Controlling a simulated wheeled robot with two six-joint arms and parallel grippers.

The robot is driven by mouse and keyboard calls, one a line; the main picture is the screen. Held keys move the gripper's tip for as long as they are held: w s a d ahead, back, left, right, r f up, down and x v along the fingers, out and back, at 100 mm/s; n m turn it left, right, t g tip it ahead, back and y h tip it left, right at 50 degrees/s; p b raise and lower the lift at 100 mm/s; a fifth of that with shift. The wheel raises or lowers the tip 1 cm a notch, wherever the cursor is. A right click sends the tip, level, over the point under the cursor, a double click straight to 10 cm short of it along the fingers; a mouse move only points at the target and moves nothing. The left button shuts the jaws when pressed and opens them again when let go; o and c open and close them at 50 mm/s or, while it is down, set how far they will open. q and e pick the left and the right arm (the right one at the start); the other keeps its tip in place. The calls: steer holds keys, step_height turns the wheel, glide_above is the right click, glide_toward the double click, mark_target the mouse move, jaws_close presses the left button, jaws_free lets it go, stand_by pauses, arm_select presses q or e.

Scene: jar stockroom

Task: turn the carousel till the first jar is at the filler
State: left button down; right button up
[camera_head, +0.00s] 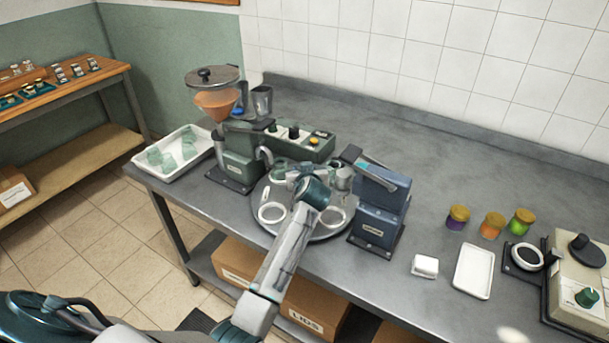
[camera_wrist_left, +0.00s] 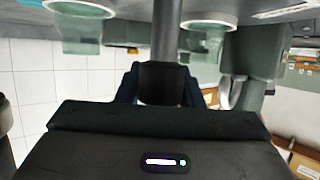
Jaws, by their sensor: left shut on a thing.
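The round grey carousel (camera_head: 300,233) stands on the bench between the green filler (camera_head: 240,160) with its orange hopper and a blue machine (camera_head: 382,205). Two clear, greenish jars stand on its far part: one jar (camera_head: 279,168) near the filler, another (camera_head: 342,180) beside the blue machine. Two white ring seats at the front look empty. My left gripper (camera_head: 303,174) is over the carousel's middle, shut on a dark upright post (camera_wrist_left: 165,45); my wrist partly hides it. Two jars also show in the left wrist view, left (camera_wrist_left: 82,35) and right (camera_wrist_left: 208,42) of the post. My right gripper is out of view.
A white tray (camera_head: 198,157) of glass jars stands left of the filler. To the right are lidded purple (camera_head: 458,217), orange (camera_head: 492,226) and green (camera_head: 521,222) jars, a white tray (camera_head: 473,271) and a beige machine (camera_head: 580,275). The bench behind is largely clear.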

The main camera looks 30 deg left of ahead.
arm_select(q)
steer(key=shift+n+g+b, duration=0.3)
stand_by(0.5)
